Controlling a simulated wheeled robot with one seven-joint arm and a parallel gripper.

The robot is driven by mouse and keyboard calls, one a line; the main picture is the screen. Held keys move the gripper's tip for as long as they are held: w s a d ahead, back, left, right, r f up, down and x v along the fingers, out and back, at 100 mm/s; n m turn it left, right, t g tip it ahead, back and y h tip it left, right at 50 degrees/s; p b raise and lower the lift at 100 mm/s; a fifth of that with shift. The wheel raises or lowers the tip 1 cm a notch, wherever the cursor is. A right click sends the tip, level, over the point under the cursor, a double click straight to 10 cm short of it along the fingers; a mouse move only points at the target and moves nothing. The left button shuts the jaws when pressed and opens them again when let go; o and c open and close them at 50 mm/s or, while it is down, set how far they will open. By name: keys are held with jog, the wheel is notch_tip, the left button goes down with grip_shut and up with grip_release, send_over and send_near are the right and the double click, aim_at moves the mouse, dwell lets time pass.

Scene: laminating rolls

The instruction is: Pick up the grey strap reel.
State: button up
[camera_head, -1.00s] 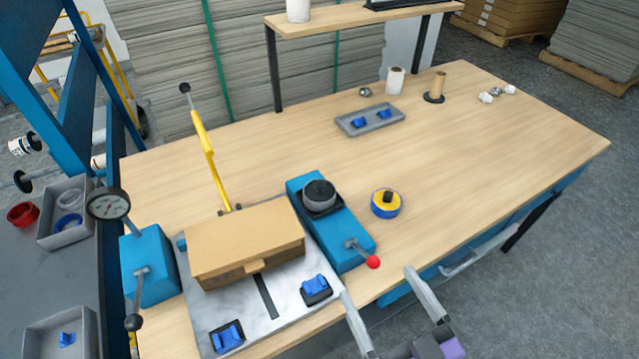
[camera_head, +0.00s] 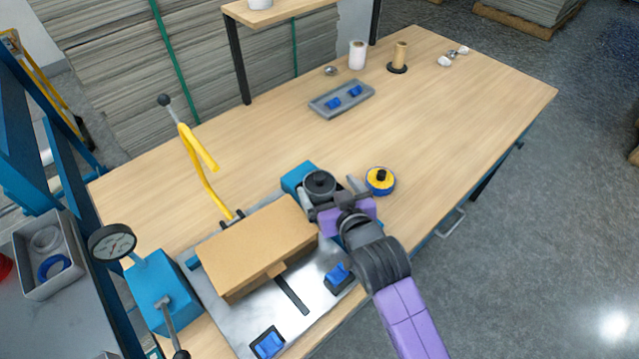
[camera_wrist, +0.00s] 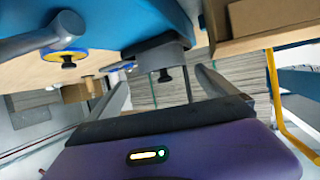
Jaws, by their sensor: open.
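The grey strap reel (camera_head: 319,184) is a dark round reel with a small knob on top, seated on the blue machine (camera_head: 298,176) beside the cardboard box. My gripper (camera_head: 332,192) is open, close to the reel on its near side, with one finger towards each side of it. In the wrist view the picture is upside down, and the reel (camera_wrist: 158,56) appears ahead between my two spread fingers (camera_wrist: 162,84). I cannot tell whether the fingers touch it. My wrist hides much of the blue machine in the head view.
A yellow and blue reel (camera_head: 380,181) stands just right of my gripper. The cardboard box (camera_head: 257,246) lies on a metal plate to the left, with a yellow lever (camera_head: 199,165) behind. A grey tray (camera_head: 342,98) sits farther back. The right table half is mostly clear.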

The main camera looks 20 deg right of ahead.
aim_at(316, 174)
jog(key=shift+x, duration=1.4)
jog(key=shift+a+p+x, duration=0.15)
jog(key=shift+p+x, duration=0.2)
jog(key=shift+x, duration=0.9)
jog(key=shift+a+p+x, duration=0.1)
jog(key=shift+p+x, duration=0.2)
jog(key=shift+x, duration=0.95)
jog(key=shift+r, duration=0.1)
jog(key=c, duration=1.7)
